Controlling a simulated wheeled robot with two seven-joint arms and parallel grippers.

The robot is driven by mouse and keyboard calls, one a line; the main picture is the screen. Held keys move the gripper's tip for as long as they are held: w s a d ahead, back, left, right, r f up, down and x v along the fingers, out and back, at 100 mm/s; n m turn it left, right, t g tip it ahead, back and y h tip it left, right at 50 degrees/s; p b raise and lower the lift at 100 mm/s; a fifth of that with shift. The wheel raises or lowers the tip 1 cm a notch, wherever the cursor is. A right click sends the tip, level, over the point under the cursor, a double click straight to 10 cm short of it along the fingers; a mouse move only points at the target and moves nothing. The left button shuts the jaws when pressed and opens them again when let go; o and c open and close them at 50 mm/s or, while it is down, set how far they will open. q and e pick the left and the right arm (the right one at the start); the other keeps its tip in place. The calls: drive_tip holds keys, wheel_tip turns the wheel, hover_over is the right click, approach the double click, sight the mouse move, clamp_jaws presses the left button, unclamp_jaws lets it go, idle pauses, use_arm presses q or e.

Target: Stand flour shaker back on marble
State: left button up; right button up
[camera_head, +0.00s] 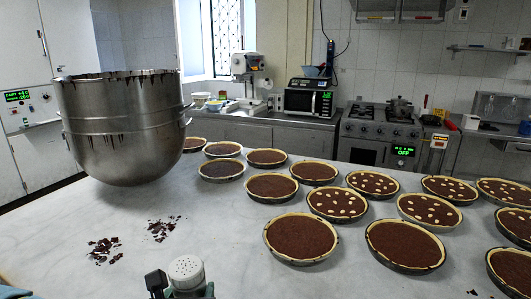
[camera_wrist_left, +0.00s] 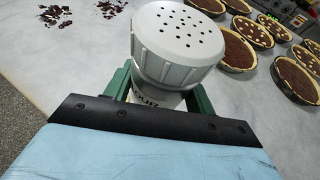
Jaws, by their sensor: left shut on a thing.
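The flour shaker (camera_head: 187,268) has a pale round lid with several holes and shows at the bottom edge of the head view. It also shows large in the left wrist view (camera_wrist_left: 178,45), lid toward the camera, with part of dark lettering on its body. My left gripper (camera_head: 182,292) is shut on the shaker, its green fingers (camera_wrist_left: 163,95) on either side of the body below the lid. The shaker looks roughly upright in the head view. Its base is hidden, so I cannot tell whether it touches the marble table (camera_head: 225,235). My right gripper is not in view.
A large steel mixing bowl (camera_head: 122,130) stands at the back left. Chocolate crumbs (camera_head: 103,250) lie in two patches before it. Several chocolate tarts (camera_head: 301,237) fill the middle and right. Bare marble lies between crumbs and tarts.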

use_arm(q)
drive_tip(key=s+a+h, duration=0.1)
drive_tip(key=a, duration=0.5)
drive_tip(key=shift+s+a+m, duration=0.15)
drive_tip(key=shift+s+m, duration=0.1)
drive_tip(key=shift+m, duration=0.15)
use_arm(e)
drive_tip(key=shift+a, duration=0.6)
use_arm(q)
drive_tip(key=shift+f, duration=0.1)
